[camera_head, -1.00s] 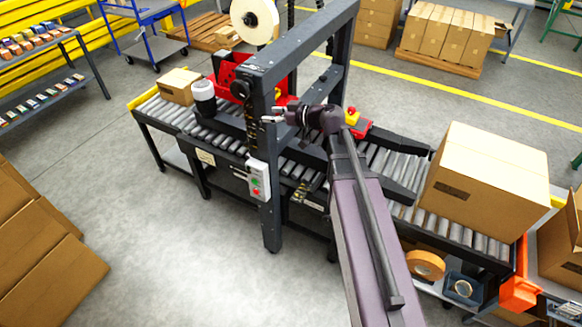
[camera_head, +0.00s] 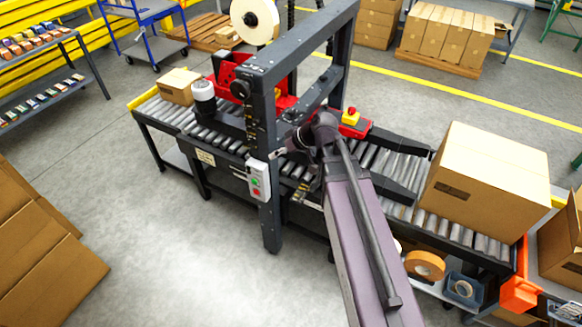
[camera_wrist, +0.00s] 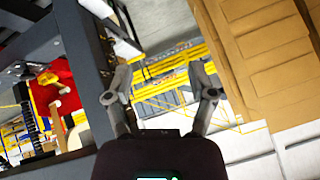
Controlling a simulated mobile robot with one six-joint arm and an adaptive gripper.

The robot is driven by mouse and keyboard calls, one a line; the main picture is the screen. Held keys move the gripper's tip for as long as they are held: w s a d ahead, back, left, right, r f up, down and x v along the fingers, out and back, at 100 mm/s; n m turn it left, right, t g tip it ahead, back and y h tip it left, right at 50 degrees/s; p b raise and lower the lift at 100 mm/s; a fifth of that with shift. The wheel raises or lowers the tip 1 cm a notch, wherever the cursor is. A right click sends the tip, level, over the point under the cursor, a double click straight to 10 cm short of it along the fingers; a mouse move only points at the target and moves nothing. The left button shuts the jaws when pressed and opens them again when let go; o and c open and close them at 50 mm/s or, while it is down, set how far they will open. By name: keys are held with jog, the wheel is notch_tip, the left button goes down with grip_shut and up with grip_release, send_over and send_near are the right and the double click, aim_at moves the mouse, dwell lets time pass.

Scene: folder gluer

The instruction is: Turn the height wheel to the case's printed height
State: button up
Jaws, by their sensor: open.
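The case (camera_head: 485,185) is a large brown carton on the right end of the roller conveyor. A dark printed mark shows on its near side, too small to read. A round black knob (camera_head: 241,90), which looks like the height wheel, sits on the machine's dark frame beside the red plate. My gripper (camera_head: 278,153) is right of and below that knob, close to the frame's near post. In the wrist view, my gripper (camera_wrist: 165,85) is open with nothing between its fingers. I cannot make out the wheel in the wrist view.
The dark frame (camera_head: 268,215) stands over the conveyor and carries a control box with red and green buttons (camera_head: 258,181). A smaller carton (camera_head: 179,86) sits at the conveyor's far left. Orange tape (camera_head: 425,265) lies low at right.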

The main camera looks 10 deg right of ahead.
jog(key=shift+s+d+f+m+g+h, duration=0.4)
jog(key=shift+s+d+f+m+h, duration=0.15)
jog(key=shift+s+d+f+h, duration=0.3)
jog(key=shift+s+d+f+m+g+h, duration=0.4)
jog(key=shift+s+d+f+m+h, duration=0.2)
jog(key=shift+s+f, duration=0.25)
jog(key=s+d+f+m+g+h+b, duration=0.2)
jog(key=s+d+f+m+h+b, duration=0.2)
jog(key=s+d+f+b, duration=0.1)
jog(key=s+d+f, duration=0.1)
jog(key=s+f, duration=0.1)
jog(key=s, duration=0.1)
jog(key=shift+s+f+m+h+b, duration=0.2)
jog(key=shift+s+m+h+b, duration=0.05)
jog(key=shift+m+h+b, duration=0.1)
dwell(1.3)
